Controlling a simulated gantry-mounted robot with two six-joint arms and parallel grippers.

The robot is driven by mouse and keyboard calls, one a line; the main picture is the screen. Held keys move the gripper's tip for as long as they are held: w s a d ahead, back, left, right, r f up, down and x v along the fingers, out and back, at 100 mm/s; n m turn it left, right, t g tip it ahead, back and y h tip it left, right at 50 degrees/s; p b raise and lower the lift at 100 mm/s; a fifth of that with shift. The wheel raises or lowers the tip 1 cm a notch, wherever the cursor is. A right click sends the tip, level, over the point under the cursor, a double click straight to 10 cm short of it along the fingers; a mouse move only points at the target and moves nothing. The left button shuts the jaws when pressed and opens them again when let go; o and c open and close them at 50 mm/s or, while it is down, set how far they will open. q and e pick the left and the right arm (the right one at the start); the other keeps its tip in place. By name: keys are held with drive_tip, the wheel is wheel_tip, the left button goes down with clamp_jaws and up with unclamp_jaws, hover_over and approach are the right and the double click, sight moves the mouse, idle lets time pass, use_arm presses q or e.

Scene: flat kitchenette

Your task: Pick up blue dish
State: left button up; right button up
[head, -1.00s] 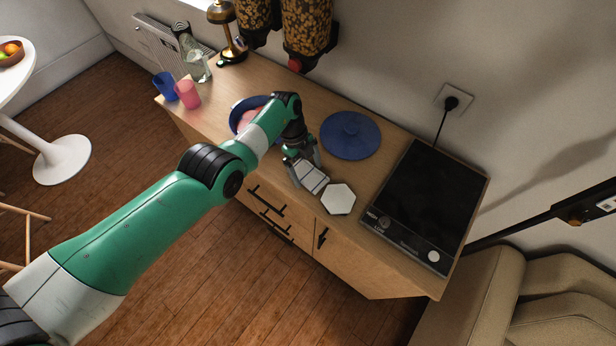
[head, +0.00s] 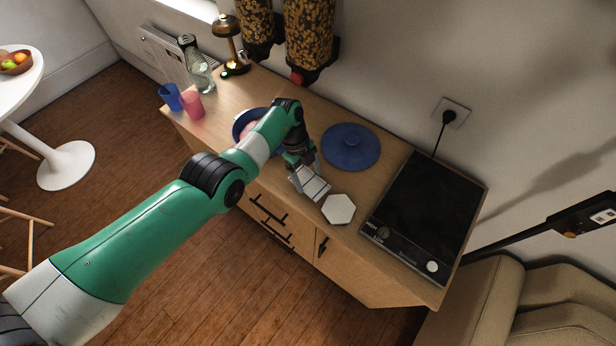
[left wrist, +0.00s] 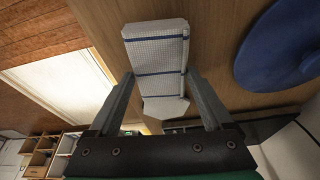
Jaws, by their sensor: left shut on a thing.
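My left gripper (head: 299,168) is shut on a folded white cloth with blue stripes (head: 314,186), at the front of the wooden counter. In the left wrist view the striped cloth (left wrist: 155,55) sits between the two fingers of the gripper (left wrist: 164,85). I cannot tell whether the cloth still touches the counter. A round blue lid (head: 351,147) with a knob lies right of the gripper; it also shows in the left wrist view (left wrist: 280,50). A blue bowl (head: 240,124) with something pink inside is partly hidden behind my left arm. My right gripper is not in view.
A white hexagonal piece (head: 338,209) lies beside the cloth near the counter's front edge. A black cooktop (head: 426,210) is on the right. Blue (head: 170,97) and pink (head: 192,105) cups, a glass bottle (head: 199,75) and a brass lamp (head: 228,40) stand at the left end.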

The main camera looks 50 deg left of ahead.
use_arm(q)
drive_tip(key=s+d+r+p, duration=0.8)
drive_tip(key=s+r+p, duration=0.3)
drive_tip(key=p, duration=0.3)
drive_tip(key=shift+s, duration=0.3)
